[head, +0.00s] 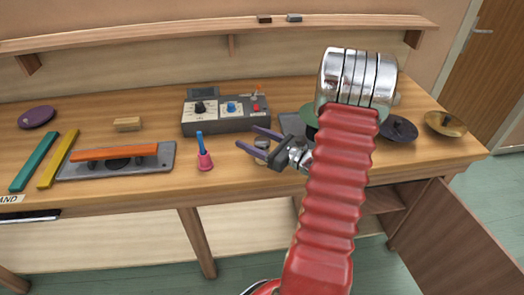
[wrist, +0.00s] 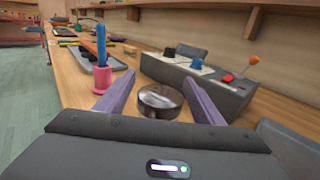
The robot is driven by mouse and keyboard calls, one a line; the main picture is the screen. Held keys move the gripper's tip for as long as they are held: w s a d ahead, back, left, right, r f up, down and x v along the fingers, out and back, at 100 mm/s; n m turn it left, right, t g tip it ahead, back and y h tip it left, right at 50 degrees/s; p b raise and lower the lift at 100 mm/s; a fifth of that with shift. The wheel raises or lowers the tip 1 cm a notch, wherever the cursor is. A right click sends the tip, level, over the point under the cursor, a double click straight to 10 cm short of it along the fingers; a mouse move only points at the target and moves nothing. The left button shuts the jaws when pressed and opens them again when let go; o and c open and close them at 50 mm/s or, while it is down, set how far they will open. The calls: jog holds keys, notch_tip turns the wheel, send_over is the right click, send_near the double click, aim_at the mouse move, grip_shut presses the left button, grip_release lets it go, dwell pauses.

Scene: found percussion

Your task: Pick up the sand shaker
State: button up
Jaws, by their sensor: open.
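A small round metal tin, which looks like the sand shaker (wrist: 160,103), sits on the bench between my fingers in the wrist view. In the head view the tin (head: 262,144) is small and partly hidden by my fingers. My gripper (head: 246,136) is open, its two purple fingers low over the bench. In the wrist view my gripper (wrist: 157,78) has a finger on each side of the tin, with a gap at least on the left. I cannot tell whether the right finger touches it.
A pink cup with a blue stick (head: 204,160) stands left of my gripper. A grey control box (head: 215,125) is behind it. A dark cymbal (head: 399,129) and a brass one (head: 446,123) are at the right. A grey tray with an orange bar (head: 110,160) lies left.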

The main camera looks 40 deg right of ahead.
jog(key=shift+c, duration=0.6)
jog(key=c, duration=1.2)
jog(key=shift+r, duration=0.2)
jog(key=shift+r, duration=4.85)
